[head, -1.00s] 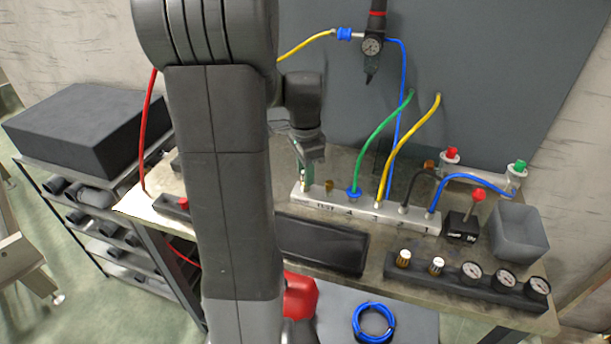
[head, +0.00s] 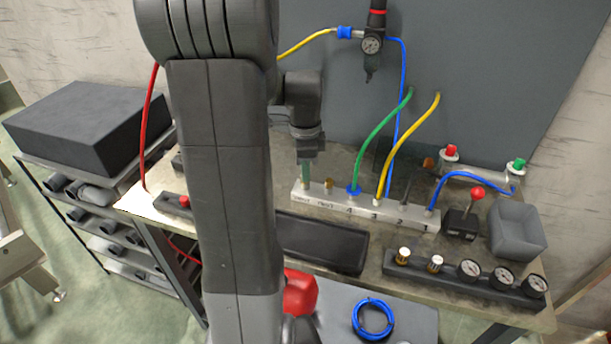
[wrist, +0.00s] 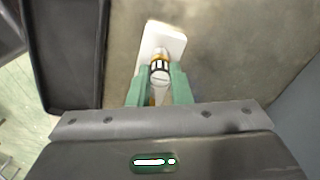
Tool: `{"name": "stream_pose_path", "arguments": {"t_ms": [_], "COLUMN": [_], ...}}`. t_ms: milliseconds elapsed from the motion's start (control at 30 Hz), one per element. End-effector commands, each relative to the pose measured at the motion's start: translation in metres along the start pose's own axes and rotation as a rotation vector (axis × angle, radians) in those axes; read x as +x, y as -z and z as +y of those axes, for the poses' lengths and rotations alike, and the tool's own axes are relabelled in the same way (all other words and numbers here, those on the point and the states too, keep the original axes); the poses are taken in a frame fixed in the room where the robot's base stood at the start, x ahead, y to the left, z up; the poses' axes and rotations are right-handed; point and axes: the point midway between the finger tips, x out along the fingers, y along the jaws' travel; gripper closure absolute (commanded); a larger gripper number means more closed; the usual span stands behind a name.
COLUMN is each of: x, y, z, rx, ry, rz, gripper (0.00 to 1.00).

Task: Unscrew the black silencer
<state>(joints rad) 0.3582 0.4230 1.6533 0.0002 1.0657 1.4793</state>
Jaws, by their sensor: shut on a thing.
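My gripper (head: 306,176) points down at the left end of the pale port block (head: 340,205), behind my arm in the head view. In the wrist view its green fingers (wrist: 160,90) are shut on a small upright fitting (wrist: 160,72), with brass, dark and pale bands. I take it for the black silencer, but its full colour is unclear. Its lower end meets or lies close to the block's end (wrist: 163,38); I cannot tell whether the thread is engaged. A brass fitting (head: 328,184) stands just right of the gripper.
Green (head: 375,140), yellow (head: 405,137) and blue (head: 460,180) hoses rise from the block. A dark stub (head: 405,188) stands at another port.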

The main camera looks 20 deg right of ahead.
Motion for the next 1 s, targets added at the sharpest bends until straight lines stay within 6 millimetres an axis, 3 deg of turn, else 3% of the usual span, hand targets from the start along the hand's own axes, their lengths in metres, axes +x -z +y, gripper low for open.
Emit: {"name": "stream_pose_path", "arguments": {"t_ms": [1000], "x": [-0.0026], "y": [0.0001], "z": [-0.0007], "rx": [-1.111], "ry": [0.001], "rz": [0.002], "gripper": [1.0]}}
